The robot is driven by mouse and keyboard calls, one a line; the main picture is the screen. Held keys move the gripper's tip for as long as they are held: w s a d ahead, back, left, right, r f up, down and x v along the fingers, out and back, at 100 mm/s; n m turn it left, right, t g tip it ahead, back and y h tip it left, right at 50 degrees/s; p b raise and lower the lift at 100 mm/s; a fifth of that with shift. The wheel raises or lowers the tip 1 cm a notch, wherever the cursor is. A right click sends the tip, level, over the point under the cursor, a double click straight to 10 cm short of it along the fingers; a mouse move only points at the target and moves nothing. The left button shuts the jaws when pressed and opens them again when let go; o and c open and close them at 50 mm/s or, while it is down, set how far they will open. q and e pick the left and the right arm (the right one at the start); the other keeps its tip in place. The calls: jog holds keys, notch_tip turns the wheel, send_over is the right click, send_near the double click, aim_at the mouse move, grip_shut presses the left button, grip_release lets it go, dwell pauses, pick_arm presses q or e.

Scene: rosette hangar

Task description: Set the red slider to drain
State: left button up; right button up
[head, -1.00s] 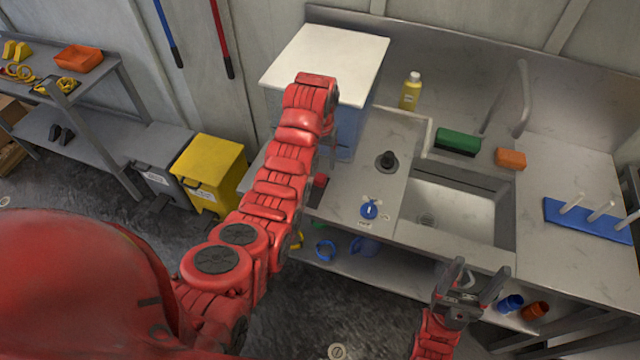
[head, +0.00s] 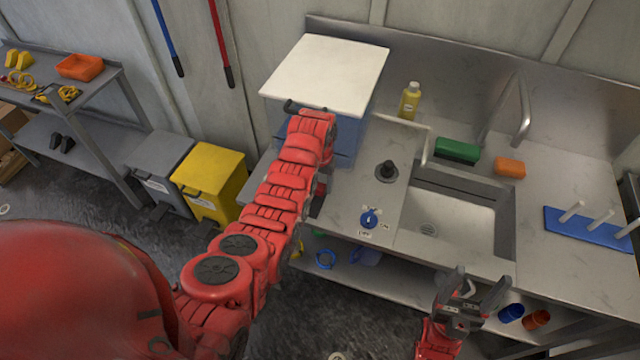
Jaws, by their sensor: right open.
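I cannot make out the red slider; the counter area beside the blue-sided box is covered by my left arm. My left gripper (head: 325,180) is mostly hidden behind the arm's end, over the counter just in front of the box; its fingers do not show clearly. My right gripper (head: 481,287) is open and empty, in front of the counter's front edge below the sink. A blue knob (head: 369,218) with small white labels around it sits on the counter, right of my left arm. A black round fitting (head: 387,171) stands behind it.
The box has a white lid (head: 325,72). A yellow bottle (head: 410,101), green brush (head: 457,150) and orange sponge (head: 510,167) stand behind the sink (head: 455,222). A blue peg rack (head: 590,225) lies right. Yellow (head: 222,178) and grey bins stand left.

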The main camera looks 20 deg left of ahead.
pick_arm(q)
grip_shut()
dwell(1.1)
